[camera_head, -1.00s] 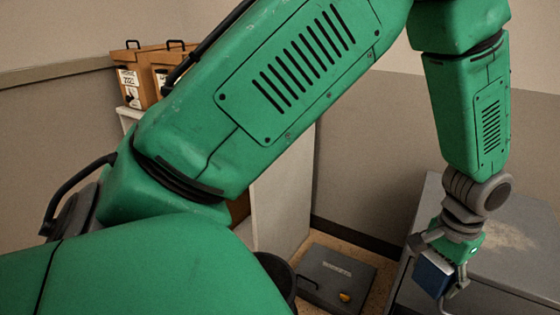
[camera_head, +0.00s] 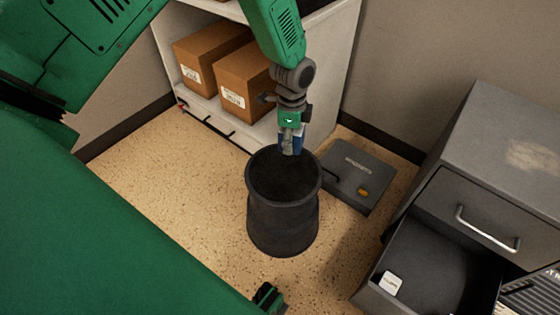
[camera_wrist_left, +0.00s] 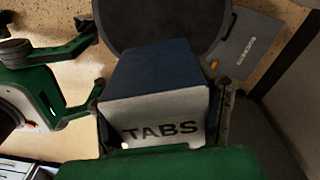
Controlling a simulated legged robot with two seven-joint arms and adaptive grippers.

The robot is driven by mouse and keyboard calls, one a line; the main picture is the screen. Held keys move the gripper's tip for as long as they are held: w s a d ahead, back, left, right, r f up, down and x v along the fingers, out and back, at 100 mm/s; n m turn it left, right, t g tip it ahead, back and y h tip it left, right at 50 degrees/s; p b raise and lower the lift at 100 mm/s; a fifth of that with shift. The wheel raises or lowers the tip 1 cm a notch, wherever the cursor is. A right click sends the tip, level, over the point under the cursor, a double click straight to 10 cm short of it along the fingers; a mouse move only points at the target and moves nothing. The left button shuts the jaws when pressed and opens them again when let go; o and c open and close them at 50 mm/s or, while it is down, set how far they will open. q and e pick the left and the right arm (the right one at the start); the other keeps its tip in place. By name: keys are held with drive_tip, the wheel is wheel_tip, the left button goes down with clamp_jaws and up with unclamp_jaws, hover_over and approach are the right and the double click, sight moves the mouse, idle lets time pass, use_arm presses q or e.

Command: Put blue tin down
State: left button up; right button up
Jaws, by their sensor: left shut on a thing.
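The blue tin (camera_head: 298,143) is held in my left gripper (camera_head: 290,147), low over the far rim of a dark round bin (camera_head: 283,225). In the left wrist view the tin (camera_wrist_left: 158,72) fills the middle, with a blue side and a pale face lettered "TABS". The left gripper's fingers (camera_wrist_left: 160,112) sit on both sides of it. In the head view the gripper hides part of the tin. Whether the tin touches the bin's rim cannot be told.
A flat grey case (camera_head: 352,170) lies on the floor right of the bin. A grey cabinet (camera_head: 490,180) has an open drawer (camera_head: 425,265) with a small white item. A white shelf (camera_head: 335,60) with brown boxes (camera_head: 245,85) stands behind. Speckled floor (camera_head: 180,175) is clear left of the bin.

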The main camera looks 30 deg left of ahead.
use_arm(q)
drive_tip(key=f+m, duration=0.1)
drive_tip(key=a+f+m, duration=0.1)
drive_tip(key=m, duration=0.1)
drive_tip(key=shift+a+f, duration=0.3)
drive_tip(key=shift+f, duration=0.1)
drive_tip(key=f+m, duration=0.1)
drive_tip(key=m, duration=0.1)
drive_tip(key=b, duration=0.3)
hover_over(284, 171)
wheel_tip(284, 171, down, 7)
drive_tip(key=shift+s+a+f, duration=0.1)
drive_tip(key=shift+f, duration=0.1)
wheel_tip(284, 171, down, 3)
drive_tip(key=shift+r+b, duration=0.1)
drive_tip(key=shift+b, duration=0.35)
drive_tip(key=shift+d+r, duration=0.1)
drive_tip(key=shift+d, duration=0.15)
drive_tip(key=o, duration=1.4)
drive_tip(key=shift+o, duration=0.4)
drive_tip(key=shift+a, duration=0.15)
